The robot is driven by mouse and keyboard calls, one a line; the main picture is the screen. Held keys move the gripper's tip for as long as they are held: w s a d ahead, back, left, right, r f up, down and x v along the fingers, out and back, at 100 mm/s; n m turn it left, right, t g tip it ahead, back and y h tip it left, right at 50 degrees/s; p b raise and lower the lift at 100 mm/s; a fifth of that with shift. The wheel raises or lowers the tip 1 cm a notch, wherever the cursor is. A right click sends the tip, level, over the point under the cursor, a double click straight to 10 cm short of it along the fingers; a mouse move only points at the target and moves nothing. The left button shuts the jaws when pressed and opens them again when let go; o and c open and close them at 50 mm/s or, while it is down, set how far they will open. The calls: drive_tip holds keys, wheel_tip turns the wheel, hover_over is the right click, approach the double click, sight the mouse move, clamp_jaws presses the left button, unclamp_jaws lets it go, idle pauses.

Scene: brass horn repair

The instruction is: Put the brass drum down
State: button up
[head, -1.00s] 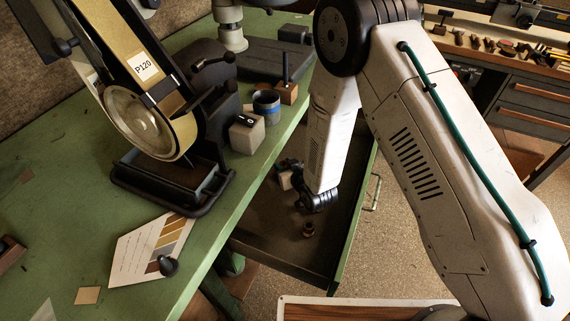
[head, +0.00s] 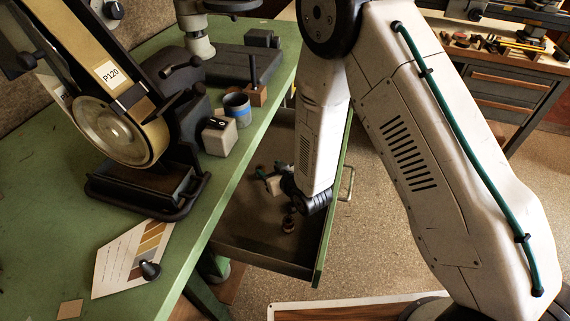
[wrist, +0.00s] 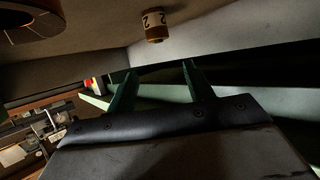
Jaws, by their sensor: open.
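A small brass drum (wrist: 153,26) with a pale band marked 2 shows at the top of the wrist view, on a grey surface beyond my fingertips. My gripper (wrist: 160,66) has two green fingers spread apart with nothing between them, and the drum is apart from them. In the head view my gripper (head: 264,174) is low over the open drawer (head: 262,258), partly hidden by my wrist. A small brownish round piece (head: 288,225) stands in the drawer beside my wrist; I cannot tell whether it is the same drum.
A larger dark brown round thing (wrist: 28,22) is cut off at the wrist view's upper left. The green bench (head: 45,205) with a belt sander (head: 115,130), a grey block (head: 219,136) and a blue-banded cup (head: 237,110) lies left of the drawer.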

drive_tip(key=shift+s, duration=0.15)
drive_tip(key=s+d+r+m+g+h, duration=0.1)
drive_tip(key=d+r+m+g+h, duration=0.15)
drive_tip(key=d+r, duration=0.7)
drive_tip(key=s+d+r+m+g+h, duration=0.1)
drive_tip(key=s+d+r+h, duration=0.15)
drive_tip(key=d+r, duration=0.7)
drive_tip(key=s+d+r+m+g, duration=0.1)
drive_tip(key=s+d+r+g, duration=0.1)
drive_tip(key=s+r, duration=0.3)
drive_tip(key=s+d+r+m+g+h, duration=0.1)
drive_tip(key=s+d+r, duration=0.3)
drive_tip(key=s, duration=1)
drive_tip(key=s+d+r+m+g+h, duration=0.1)
drive_tip(key=s+d+r+g, duration=0.2)
drive_tip(key=s+r, duration=0.3)
drive_tip(key=s, duration=0.4)
drive_tip(key=shift+r+g, duration=0.35)
drive_tip(key=shift+r, duration=0.05)
drive_tip(key=shift+d, duration=0.1)
drive_tip(key=shift+c, duration=0.3)
